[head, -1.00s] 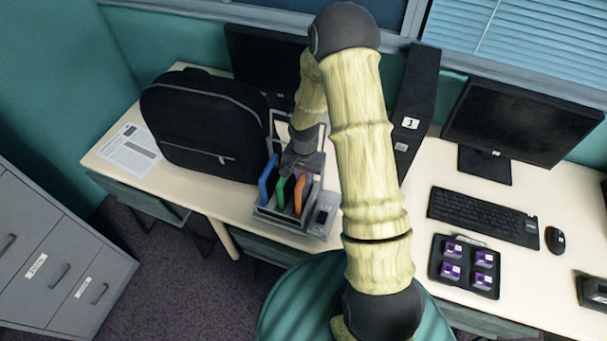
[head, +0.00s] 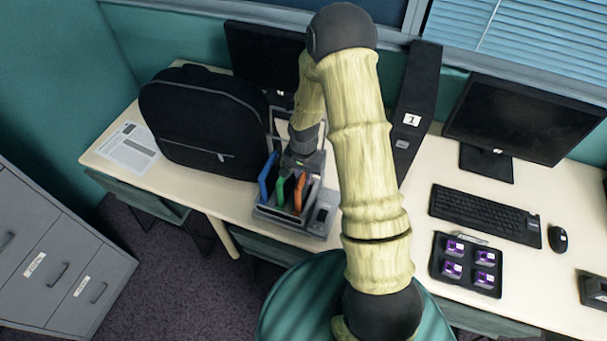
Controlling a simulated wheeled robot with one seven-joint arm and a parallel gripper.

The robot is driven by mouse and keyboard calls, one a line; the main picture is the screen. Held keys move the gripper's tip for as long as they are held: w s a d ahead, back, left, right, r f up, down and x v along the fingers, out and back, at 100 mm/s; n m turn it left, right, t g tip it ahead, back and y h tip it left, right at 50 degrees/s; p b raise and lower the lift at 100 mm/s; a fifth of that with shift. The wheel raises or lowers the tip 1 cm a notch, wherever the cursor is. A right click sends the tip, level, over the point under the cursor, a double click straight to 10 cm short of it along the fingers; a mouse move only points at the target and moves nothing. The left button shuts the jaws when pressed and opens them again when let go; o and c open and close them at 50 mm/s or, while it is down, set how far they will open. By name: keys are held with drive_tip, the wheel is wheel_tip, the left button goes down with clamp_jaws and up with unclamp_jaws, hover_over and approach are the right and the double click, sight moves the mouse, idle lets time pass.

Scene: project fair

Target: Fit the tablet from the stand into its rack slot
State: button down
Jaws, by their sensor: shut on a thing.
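A grey rack (head: 268,212) stands at the front edge of the desk with upright slabs in its slots: a blue one (head: 266,178), a green one (head: 280,190) and an orange one (head: 300,194). My gripper (head: 299,172) points down over the rack, at the back of the green and orange slabs. It is shut on the tablet, which is mostly hidden by the gripper and slabs. I cannot tell its colour or how deep it sits in a slot. The stand (head: 272,122) shows as a thin pale frame behind, largely covered by my arm.
A black backpack (head: 200,120) stands close left of the rack. A tall black box (head: 412,110) labelled 1 is behind right. A monitor (head: 520,120), keyboard (head: 485,215), mouse (head: 557,239) and a tray (head: 440,270) of purple items lie to the right. A filing cabinet (head: 50,260) is at left.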

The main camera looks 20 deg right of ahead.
drive_tip(key=shift+f, duration=0.1)
idle(0.3)
drive_tip(key=c, duration=1.3)
unclamp_jaws()
drive_tip(key=shift+w, duration=0.1)
drive_tip(key=shift+o, duration=0.2)
drive_tip(key=shift+r+p, duration=2.45)
drive_tip(key=shift+r, duration=1.05)
